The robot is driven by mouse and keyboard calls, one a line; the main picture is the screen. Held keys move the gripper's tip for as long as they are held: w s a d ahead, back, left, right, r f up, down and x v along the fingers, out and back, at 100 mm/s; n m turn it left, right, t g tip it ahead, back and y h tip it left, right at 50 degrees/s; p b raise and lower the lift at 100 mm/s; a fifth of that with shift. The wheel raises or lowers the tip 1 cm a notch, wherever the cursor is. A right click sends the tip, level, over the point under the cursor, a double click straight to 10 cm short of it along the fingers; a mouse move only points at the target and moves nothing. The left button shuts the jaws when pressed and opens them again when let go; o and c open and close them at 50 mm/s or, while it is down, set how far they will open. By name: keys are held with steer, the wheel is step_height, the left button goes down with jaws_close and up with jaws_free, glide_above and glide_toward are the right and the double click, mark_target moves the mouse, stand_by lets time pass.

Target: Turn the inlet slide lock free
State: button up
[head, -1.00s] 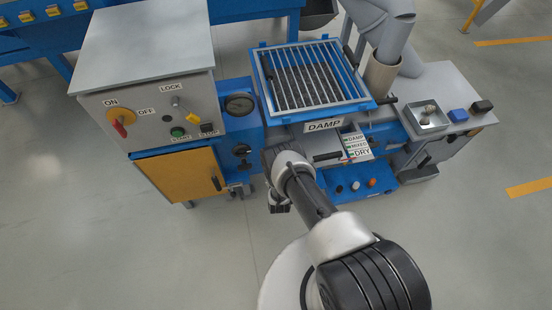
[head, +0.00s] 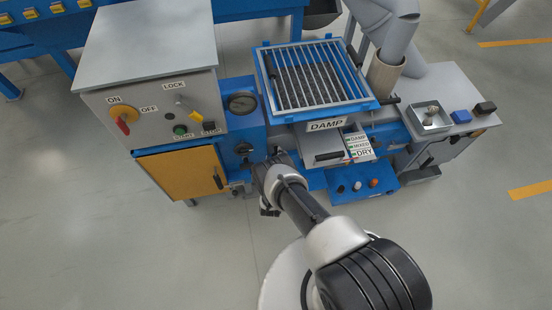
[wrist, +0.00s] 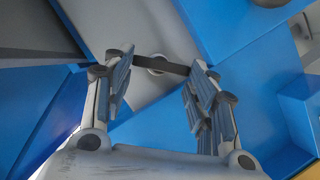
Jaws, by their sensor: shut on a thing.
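My gripper (head: 272,162) is at the blue front of the machine, left of the grey slide with a black handle (head: 328,156). In the wrist view, a short dark bar (wrist: 165,66) with a round grey hub behind it spans between the fingertips (wrist: 160,63). The bar looks like the slide lock's lever, and the fingers are shut on it across its length. In the head view the lock is hidden behind my gripper and wrist. I cannot tell its exact turn angle from there.
The floor in front is open.

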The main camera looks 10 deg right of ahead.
steer(key=shift+d, duration=0.1)
steer(key=o, duration=1.1)
steer(key=v, duration=1.2)
steer(key=shift+f, duration=0.1)
